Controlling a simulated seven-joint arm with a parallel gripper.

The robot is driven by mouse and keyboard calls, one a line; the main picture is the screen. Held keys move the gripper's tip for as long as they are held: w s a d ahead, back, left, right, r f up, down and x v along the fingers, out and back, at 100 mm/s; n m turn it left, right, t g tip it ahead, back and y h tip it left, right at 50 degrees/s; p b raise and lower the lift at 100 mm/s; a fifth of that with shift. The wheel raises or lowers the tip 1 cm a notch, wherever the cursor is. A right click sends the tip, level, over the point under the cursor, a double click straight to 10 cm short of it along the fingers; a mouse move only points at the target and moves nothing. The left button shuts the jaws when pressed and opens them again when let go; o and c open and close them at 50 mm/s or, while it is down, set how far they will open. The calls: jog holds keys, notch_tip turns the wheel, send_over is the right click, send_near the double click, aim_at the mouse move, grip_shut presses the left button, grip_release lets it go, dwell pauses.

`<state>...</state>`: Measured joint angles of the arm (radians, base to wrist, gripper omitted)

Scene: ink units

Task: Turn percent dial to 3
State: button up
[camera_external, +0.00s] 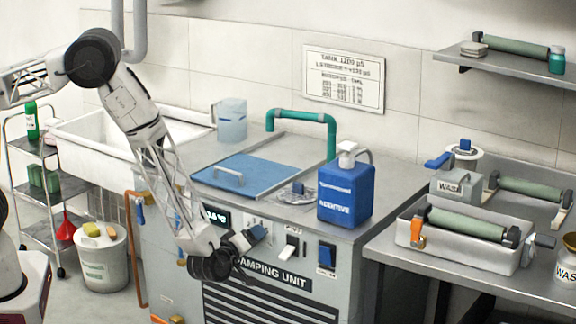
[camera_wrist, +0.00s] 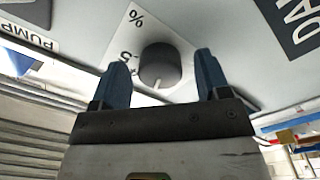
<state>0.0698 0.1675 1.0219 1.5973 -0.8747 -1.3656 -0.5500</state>
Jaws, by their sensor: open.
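The percent dial (camera_wrist: 160,62) is a dark round knob on a white label plate in the wrist view. A "%" sign (camera_wrist: 136,18) shows on the plate, with a digit that looks like a 5 beside the knob. A white pointer mark shows at the knob's lower edge; other scale digits are hidden or unreadable. My gripper (camera_wrist: 161,66) is open, one blue finger on each side of the dial. I cannot tell whether the fingers touch it. In the external view my gripper (camera_external: 250,239) is at the damping unit's front panel and covers the dial.
The damping unit (camera_external: 272,272) carries a white-plated switch (camera_external: 290,247), a blue switch (camera_external: 327,256) and a small display (camera_external: 215,216). A blue additive jug (camera_external: 346,192) and a blue lid (camera_external: 245,173) are on top. A "PUMP" label (camera_wrist: 28,36) shows in the wrist view.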

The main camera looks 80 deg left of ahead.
jog(key=v, duration=0.7)
jog(key=shift+s+d, duration=0.3)
dwell(0.5)
